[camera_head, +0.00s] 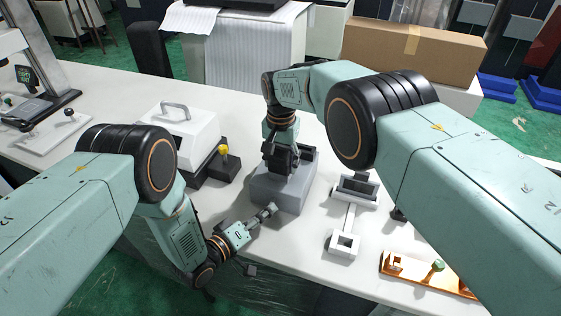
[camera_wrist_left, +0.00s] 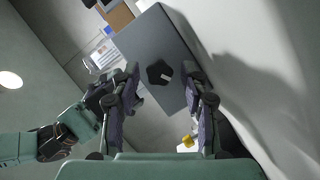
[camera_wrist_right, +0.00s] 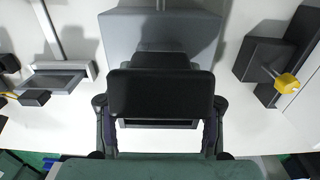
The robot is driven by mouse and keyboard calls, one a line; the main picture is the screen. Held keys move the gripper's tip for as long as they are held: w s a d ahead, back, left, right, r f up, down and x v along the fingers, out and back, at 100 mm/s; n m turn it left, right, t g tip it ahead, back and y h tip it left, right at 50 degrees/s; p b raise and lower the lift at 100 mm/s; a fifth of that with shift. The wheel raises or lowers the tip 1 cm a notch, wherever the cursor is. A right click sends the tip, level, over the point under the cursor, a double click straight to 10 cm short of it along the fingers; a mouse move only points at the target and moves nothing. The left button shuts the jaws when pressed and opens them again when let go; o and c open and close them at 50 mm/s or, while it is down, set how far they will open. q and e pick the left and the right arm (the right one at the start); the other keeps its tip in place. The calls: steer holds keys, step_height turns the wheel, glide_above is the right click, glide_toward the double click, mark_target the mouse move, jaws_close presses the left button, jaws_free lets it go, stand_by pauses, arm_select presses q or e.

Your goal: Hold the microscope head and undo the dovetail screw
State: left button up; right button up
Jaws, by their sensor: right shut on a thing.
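A grey block (camera_head: 283,196) stands on the white table, and in the left wrist view its face (camera_wrist_left: 150,40) carries a black star-shaped knob (camera_wrist_left: 159,72) that looks like the dovetail screw. My left gripper (camera_head: 268,211) is open, low beside the block, with its fingers on either side of the knob in its wrist view and a gap to it. My right gripper (camera_wrist_right: 160,115) is shut on a black box-like part (camera_wrist_right: 160,92), seemingly the microscope head, above the block. In the head view my right wrist partly hides this part, and the knob cannot be made out.
A white case with a handle (camera_head: 180,128) and a dark block with a yellow knob (camera_head: 224,151) stand left of the grey block. A white stand (camera_head: 347,218) and an orange plate (camera_head: 411,273) lie right. The table's front edge is close to my left gripper.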

arm_select(q)
steer(key=shift+o, duration=0.5)
steer(key=shift+s+a, duration=0.25)
steer(key=shift+s, duration=0.35)
steer(key=shift+s+a, duration=0.25)
steer(key=shift+s, duration=0.4)
steer(key=shift+s+a, duration=0.25)
steer(key=shift+s, duration=0.35)
steer(key=shift+c, duration=0.4)
steer(key=shift+s+d+f+m+t, duration=0.1)
steer(key=shift+d+f+m+t, duration=0.05)
steer(key=shift+m+t, duration=0.6)
steer(key=shift+s+f+m+t+y, duration=0.1)
steer(key=shift+s+m+t+y, duration=0.05)
steer(key=shift+m+t+y, duration=0.75)
steer(key=m+t, duration=0.1)
steer(key=s+m+y, duration=0.1)
steer(key=m, duration=0.1)
steer(key=shift+m+t, duration=0.25)
steer(key=shift+t, duration=0.1)
steer(key=shift+x, duration=2.4)
